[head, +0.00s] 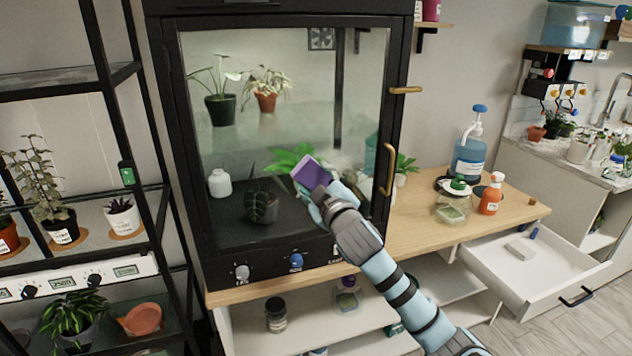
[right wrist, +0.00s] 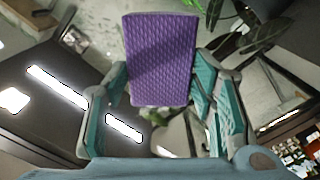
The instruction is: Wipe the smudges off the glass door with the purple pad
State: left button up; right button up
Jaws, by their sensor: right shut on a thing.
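The purple pad (head: 309,173) is held in my right gripper (head: 321,192) in front of the lower middle of the glass door (head: 240,155). I cannot tell whether the pad touches the glass. In the right wrist view the pad's quilted purple face (right wrist: 160,58) stands between the teal fingers of the gripper (right wrist: 160,100), which is shut on it. The door belongs to a black cabinet and is closed, with a brass handle (head: 389,169) at its right. A pale haze shows across the middle of the glass; separate smudges are hard to tell from reflections. My left gripper is not in view.
Potted plants and a white jar (head: 220,182) show behind the glass. Right of the cabinet, a wooden counter (head: 420,232) carries a blue pump bottle (head: 468,160), a glass jar (head: 453,207) and an orange bottle (head: 491,196). An open drawer (head: 560,262) juts out at the right.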

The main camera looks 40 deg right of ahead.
jog(key=shift+x, duration=0.85)
